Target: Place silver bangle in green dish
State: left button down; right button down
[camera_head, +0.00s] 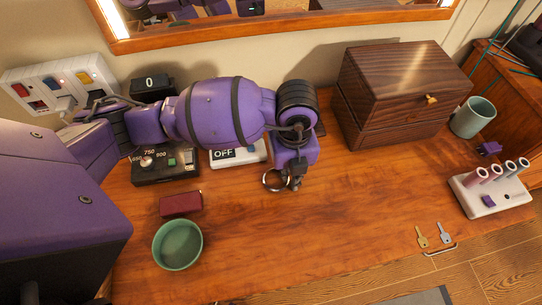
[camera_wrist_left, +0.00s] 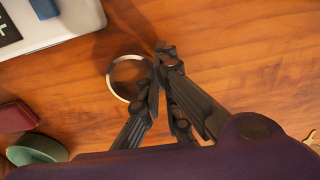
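The silver bangle is a thin ring seen in the head view (camera_head: 265,181) near the middle of the wooden counter and in the left wrist view (camera_wrist_left: 112,77). My left gripper (camera_head: 295,181) is at the bangle's right side. In the left wrist view its dark fingers (camera_wrist_left: 161,72) are close together, with the bangle's right edge between their tips. I cannot tell whether the bangle is clear of the wood. The green dish (camera_head: 179,245) stands empty at the front left of the counter; part of it shows in the left wrist view (camera_wrist_left: 36,150). My right gripper is not in view.
A dark red box (camera_head: 181,204) lies just behind the dish. A white OFF device (camera_head: 238,155) and a black dial device (camera_head: 165,168) are behind. A wooden chest (camera_head: 400,95) stands at the back right. Two keys (camera_head: 422,237) lie front right. The front middle is clear.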

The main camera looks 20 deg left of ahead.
pick_arm(q)
jog(key=shift+w+d+r, duration=0.1)
jog(key=shift+w+r, duration=0.05)
jog(key=shift+r, duration=0.55)
jog(key=s+d+r+p, duration=0.2)
jog(key=s+d+r, duration=0.5)
jog(key=s+r, duration=0.4)
jog(key=shift+s+d+r, duration=0.35)
jog(key=shift+s, duration=0.05)
